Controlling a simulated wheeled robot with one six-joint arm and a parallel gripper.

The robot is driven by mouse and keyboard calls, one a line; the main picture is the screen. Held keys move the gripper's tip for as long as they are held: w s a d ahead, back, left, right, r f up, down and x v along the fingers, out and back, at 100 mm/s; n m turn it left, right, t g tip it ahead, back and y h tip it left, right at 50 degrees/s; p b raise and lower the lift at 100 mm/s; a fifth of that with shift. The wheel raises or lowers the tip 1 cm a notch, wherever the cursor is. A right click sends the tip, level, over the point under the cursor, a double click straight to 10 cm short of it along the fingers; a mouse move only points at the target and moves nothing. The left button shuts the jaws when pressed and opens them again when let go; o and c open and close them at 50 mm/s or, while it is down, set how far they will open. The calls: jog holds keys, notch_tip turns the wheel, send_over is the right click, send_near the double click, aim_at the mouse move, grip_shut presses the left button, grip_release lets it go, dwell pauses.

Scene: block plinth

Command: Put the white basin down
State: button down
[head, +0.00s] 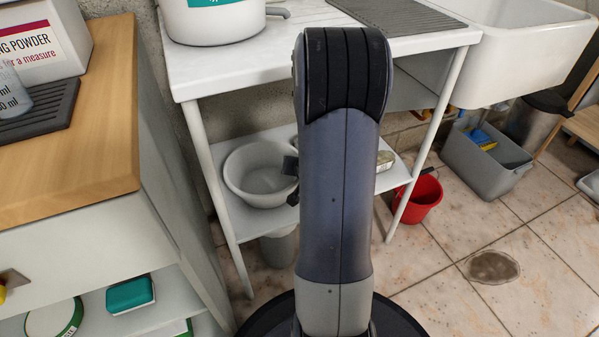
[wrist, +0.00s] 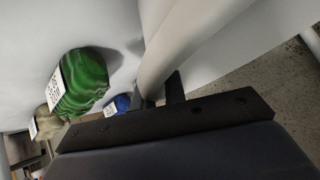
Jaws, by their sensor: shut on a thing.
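The white basin (head: 250,178) is upright at the lower shelf of the white table, left of my arm in the head view. My gripper (head: 291,180) is shut on the right side of its rim. In the wrist view the pale basin rim (wrist: 185,45) runs between the dark fingers of my gripper (wrist: 163,92). My arm hides part of the basin's right side. I cannot tell whether its base touches the shelf.
The lower shelf (head: 240,220) also bears a green-wrapped item (wrist: 85,82) and a blue item (wrist: 122,103). A red bucket (head: 420,200) and grey tub (head: 485,165) stand on the floor to the right. A wooden-topped cabinet (head: 90,130) is close on the left.

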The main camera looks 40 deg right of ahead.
jog(key=c, duration=1.5)
grip_release()
jog(key=shift+o, duration=0.2)
jog(key=shift+r, duration=0.2)
jog(key=p+v, duration=0.6)
jog(key=v, duration=0.6)
jog(key=shift+f, duration=0.15)
